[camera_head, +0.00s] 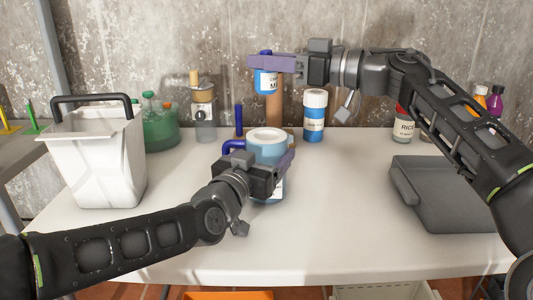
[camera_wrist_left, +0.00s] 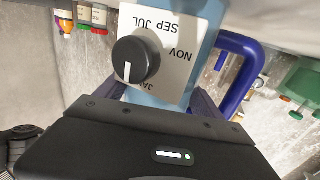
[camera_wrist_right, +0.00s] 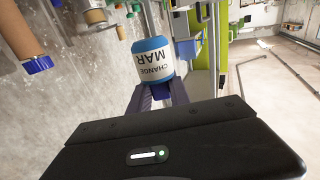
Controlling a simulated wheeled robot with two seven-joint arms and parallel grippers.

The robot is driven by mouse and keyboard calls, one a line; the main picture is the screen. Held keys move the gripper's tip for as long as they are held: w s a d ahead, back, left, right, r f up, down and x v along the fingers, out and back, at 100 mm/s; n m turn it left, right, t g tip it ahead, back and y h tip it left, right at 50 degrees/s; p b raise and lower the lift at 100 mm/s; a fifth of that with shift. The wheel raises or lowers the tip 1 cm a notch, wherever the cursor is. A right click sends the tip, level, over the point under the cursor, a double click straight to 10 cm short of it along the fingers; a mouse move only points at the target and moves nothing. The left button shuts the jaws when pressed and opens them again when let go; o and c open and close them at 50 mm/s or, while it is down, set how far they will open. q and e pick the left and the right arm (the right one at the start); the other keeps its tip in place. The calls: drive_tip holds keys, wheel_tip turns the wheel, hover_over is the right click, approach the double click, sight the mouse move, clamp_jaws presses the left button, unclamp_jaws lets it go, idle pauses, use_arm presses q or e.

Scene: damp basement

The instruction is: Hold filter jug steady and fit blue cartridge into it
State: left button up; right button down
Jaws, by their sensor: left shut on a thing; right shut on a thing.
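The filter jug (camera_head: 268,142) stands upright on the white table, light blue with a white-rimmed top and a dark blue handle (camera_head: 233,146) on its left. In the left wrist view its month label and black dial (camera_wrist_left: 135,60) show close up. My left gripper (camera_head: 278,172) is shut on the jug's near side and hides part of its body. My right gripper (camera_head: 268,62) is shut on the blue cartridge (camera_head: 265,82), which has a white label, and holds it in the air above the jug, apart from it. The cartridge also shows in the right wrist view (camera_wrist_right: 153,62).
A white bin (camera_head: 95,160) with a black handle stands at left, beside a green container (camera_head: 160,130) and a lantern-like item (camera_head: 204,112). A blue-and-white bottle (camera_head: 314,118) stands behind the jug to the right. A grey case (camera_head: 440,195) lies at right. The front table is clear.

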use_arm(q)
drive_tip(key=c, duration=0.5)
idle(0.5)
